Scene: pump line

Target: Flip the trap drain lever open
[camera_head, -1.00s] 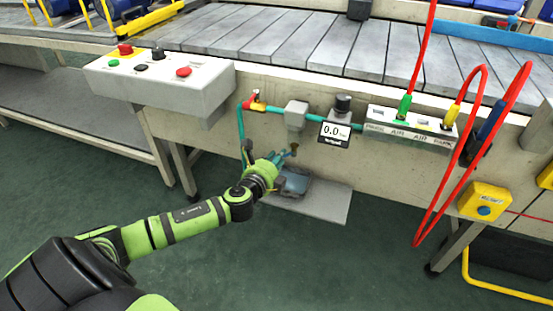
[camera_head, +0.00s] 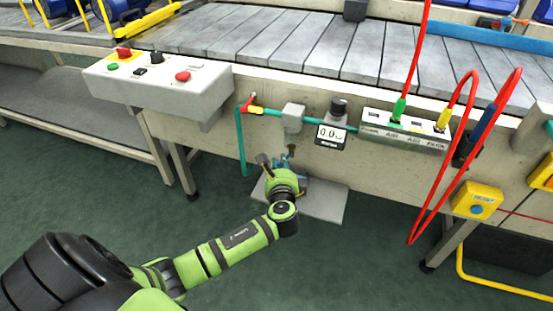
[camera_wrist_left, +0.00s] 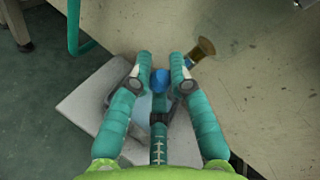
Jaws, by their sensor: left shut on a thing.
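The drain lever shows in the left wrist view as a small blue knob (camera_wrist_left: 160,81) between my left fingertips (camera_wrist_left: 160,70). My left gripper is shut on it. A brass fitting (camera_wrist_left: 203,48) sticks out from the bench side just right of the fingertips. In the head view my left gripper (camera_head: 280,164) is under the grey trap box (camera_head: 293,117) on the teal air line. There the gripper and wrist hide most of the lever, so its angle cannot be told. My right gripper is in neither view.
A grey plate (camera_head: 325,203) lies below the gripper, with a bluish container (camera_wrist_left: 148,104) on it, largely hidden. A gauge (camera_head: 331,134) reads about 0.0. A control box (camera_head: 160,88) juts out at left. Red hoses (camera_head: 450,165) hang at right.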

